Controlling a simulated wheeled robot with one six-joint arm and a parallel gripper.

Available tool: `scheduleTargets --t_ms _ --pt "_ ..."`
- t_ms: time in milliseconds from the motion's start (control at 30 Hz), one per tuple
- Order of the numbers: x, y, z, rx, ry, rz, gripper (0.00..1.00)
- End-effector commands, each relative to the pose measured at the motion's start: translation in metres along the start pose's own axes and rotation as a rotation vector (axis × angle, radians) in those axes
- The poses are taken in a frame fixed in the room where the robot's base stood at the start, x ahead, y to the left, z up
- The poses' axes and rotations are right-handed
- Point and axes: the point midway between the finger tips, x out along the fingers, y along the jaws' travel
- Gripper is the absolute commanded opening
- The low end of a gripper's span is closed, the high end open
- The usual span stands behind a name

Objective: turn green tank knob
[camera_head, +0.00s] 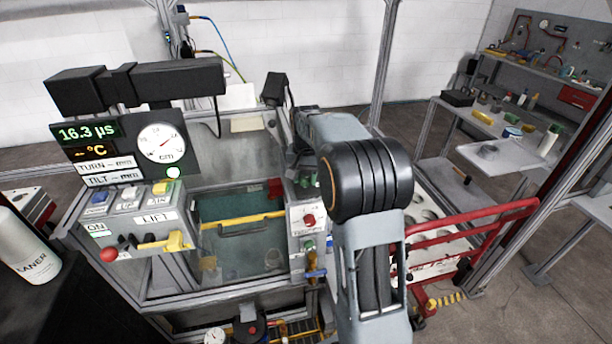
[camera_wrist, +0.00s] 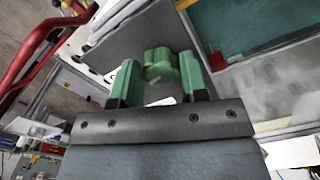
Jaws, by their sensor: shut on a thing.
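The green knob (camera_wrist: 160,66) shows in the wrist view as a lobed green shape on a grey panel. My gripper (camera_wrist: 158,80) has its two green fingers on either side of it, shut on the knob. In the head view a bit of green (camera_head: 309,181) shows at the top of the grey control panel (camera_head: 297,240), beside my arm. My arm hides most of that area, and my fingertips cannot be made out there. The tank (camera_head: 238,240), with a teal inside, stands left of the panel.
A red knob (camera_head: 309,220) sits lower on the same panel. A red tubular rail (camera_head: 470,228) stands right of my arm. The lift control box (camera_head: 140,215) is at the left. A workbench (camera_head: 510,130) with tools is at the back right.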

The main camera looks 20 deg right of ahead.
Motion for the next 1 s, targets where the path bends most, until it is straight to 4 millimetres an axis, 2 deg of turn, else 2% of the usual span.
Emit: scheduleTargets --t_ms 200,500,1000 --pt "-0.0007 0.0 -0.0003 0.183 0.002 0.0 0.17" --pt "-0.0006 0.0 -0.0004 0.366 0.002 0.0 0.17" --pt "-0.0005 0.0 -0.0004 0.465 0.002 0.0 0.17"
